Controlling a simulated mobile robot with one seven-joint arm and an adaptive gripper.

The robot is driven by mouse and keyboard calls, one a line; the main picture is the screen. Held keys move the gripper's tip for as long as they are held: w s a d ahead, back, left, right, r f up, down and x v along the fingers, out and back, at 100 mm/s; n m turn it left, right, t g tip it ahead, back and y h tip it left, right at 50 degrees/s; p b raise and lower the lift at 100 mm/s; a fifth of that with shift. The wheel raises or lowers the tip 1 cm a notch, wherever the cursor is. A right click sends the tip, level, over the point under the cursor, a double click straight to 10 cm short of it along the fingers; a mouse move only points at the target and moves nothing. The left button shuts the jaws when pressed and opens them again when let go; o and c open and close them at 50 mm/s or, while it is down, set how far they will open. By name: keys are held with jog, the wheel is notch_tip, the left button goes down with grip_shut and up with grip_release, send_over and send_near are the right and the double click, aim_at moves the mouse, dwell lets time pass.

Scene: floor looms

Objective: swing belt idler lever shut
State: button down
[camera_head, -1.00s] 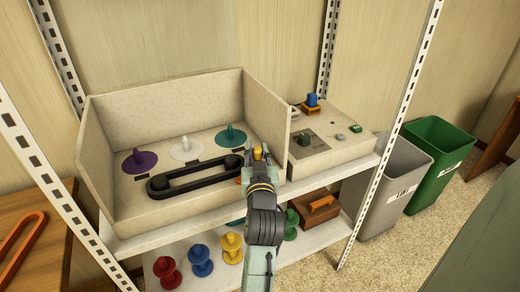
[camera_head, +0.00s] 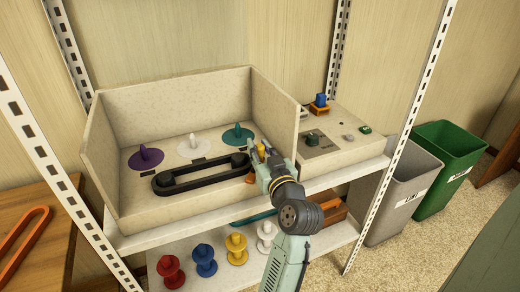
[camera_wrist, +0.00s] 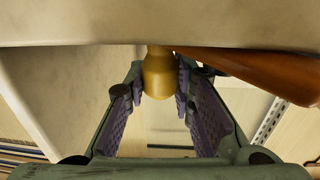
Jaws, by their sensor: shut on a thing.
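The idler lever is an orange-brown arm (camera_head: 250,178) with a yellow knob (camera_head: 260,149), at the right end of the black belt (camera_head: 192,186) in the open-fronted beige box. In the wrist view the knob (camera_wrist: 158,76) sits between my fingers and the lever arm (camera_wrist: 250,72) runs off to the right. My gripper (camera_head: 264,156) is shut on the knob; its fingers also show in the wrist view (camera_wrist: 160,92). My gripper and wrist hide part of the lever in the head view.
Purple (camera_head: 146,158), white (camera_head: 190,147) and teal (camera_head: 238,134) cones stand behind the belt. The box's right wall (camera_head: 284,130) is close to my gripper. A control panel (camera_head: 345,145) is to the right. Several coloured spools stand on the lower shelf (camera_head: 220,260).

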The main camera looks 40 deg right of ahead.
jog(key=c, duration=1.3)
grip_release()
jog(key=shift+c, duration=0.2)
